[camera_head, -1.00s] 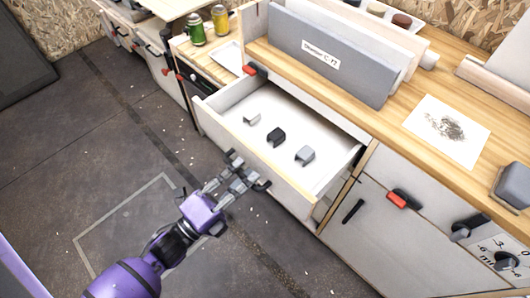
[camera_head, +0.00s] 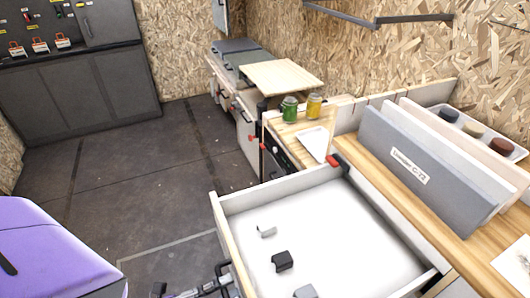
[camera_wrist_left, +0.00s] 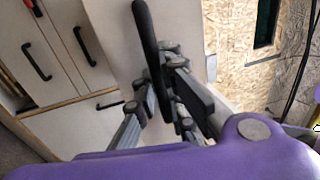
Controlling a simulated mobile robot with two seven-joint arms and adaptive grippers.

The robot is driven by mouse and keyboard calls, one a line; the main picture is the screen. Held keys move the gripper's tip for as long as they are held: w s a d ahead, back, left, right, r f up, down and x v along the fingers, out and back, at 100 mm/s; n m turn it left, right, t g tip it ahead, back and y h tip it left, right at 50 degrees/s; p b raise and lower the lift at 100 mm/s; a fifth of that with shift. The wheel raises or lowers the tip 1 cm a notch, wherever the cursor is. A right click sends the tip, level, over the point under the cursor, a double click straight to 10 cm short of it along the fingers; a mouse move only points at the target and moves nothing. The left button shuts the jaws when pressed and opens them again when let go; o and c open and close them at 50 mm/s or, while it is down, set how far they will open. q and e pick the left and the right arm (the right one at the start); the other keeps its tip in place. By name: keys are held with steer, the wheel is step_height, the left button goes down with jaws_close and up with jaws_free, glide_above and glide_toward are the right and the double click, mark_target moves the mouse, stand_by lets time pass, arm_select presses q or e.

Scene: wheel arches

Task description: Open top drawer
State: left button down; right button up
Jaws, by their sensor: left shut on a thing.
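The top drawer (camera_head: 350,232) is pulled well out from under the wooden counter, with its white interior showing. Inside it, towards its front, lie a light grey piece (camera_head: 266,231), a black piece (camera_head: 282,260) and a grey piece (camera_head: 305,291). My left gripper (camera_head: 215,287) is at the outside of the drawer front, partly cut off by the bottom edge. In the left wrist view, my left gripper (camera_wrist_left: 165,100) is shut on the black drawer handle (camera_wrist_left: 147,35). My right gripper is not in view.
A grey panel labelled as a drawer or divider (camera_head: 415,165) stands on the counter. The dark floor (camera_head: 120,190) on the left is clear.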

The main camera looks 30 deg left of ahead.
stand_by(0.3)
arm_select(q)
steer(key=c, duration=2.1)
jaws_free()
steer(key=shift+s+a, duration=0.1)
steer(key=v, duration=1.1)
steer(key=shift+s+a+f, duration=0.15)
steer(key=shift+s+a, duration=0.1)
steer(key=shift+s, duration=0.05)
